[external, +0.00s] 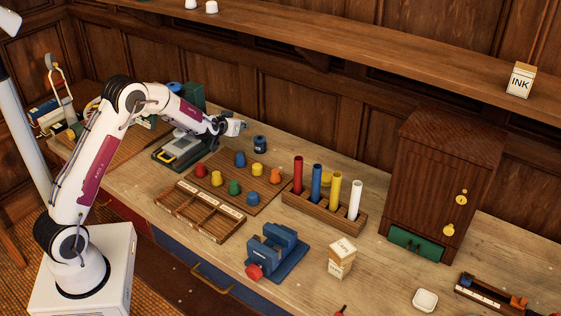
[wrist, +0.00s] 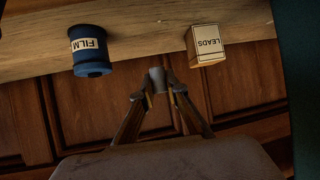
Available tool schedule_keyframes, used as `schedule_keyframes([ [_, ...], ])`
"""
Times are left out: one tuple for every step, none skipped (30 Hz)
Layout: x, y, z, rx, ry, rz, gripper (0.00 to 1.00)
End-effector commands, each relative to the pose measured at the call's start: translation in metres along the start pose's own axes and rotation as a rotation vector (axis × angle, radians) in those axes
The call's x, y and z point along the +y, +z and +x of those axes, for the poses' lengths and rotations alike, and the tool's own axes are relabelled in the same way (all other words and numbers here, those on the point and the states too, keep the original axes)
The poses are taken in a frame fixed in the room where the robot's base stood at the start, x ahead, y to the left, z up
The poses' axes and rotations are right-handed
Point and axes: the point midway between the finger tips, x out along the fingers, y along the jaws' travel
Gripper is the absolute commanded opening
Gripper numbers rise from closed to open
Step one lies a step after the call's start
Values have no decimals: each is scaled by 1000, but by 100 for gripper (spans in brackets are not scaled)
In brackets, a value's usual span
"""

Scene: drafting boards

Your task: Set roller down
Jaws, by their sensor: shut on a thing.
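My gripper (external: 236,127) is held out over the back left of the workbench, to the right of a green device. In the wrist view my gripper (wrist: 158,84) is shut on a small grey cylinder, which looks like the roller (wrist: 157,76). Only its end shows between the fingertips; the rest is hidden. It appears clear of the bench.
A blue film canister (wrist: 88,50) and a leads box (wrist: 206,45) stand near the wall, upside down in the wrist view. The green device (external: 182,152) with a pale plate, a peg board (external: 215,163), an empty divided tray (external: 200,212) and a tube rack (external: 325,212) crowd the bench.

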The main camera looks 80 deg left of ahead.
Motion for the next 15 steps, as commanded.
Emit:
schedule_keyframes([
  [0,7,3,-2,0,0,0],
  [0,10,5,-2,1,1,0],
  [0,13,7,-1,1,0,0],
  [0,15,8,0,0,0,0],
  [0,16,9,0,0,0,0],
  [0,18,10,1,0,0,0],
  [0,18,10,1,0,0,0],
  [0,19,11,1,0,0,0],
  [0,19,11,1,1,-1,0],
  [0,19,11,1,1,-1,0],
  [0,19,11,2,1,-1,0],
  [0,19,11,1,1,-1,0],
  [0,19,11,1,0,-1,0],
  [0,19,11,1,0,-1,0],
  [0,19,11,1,0,-1,0],
])
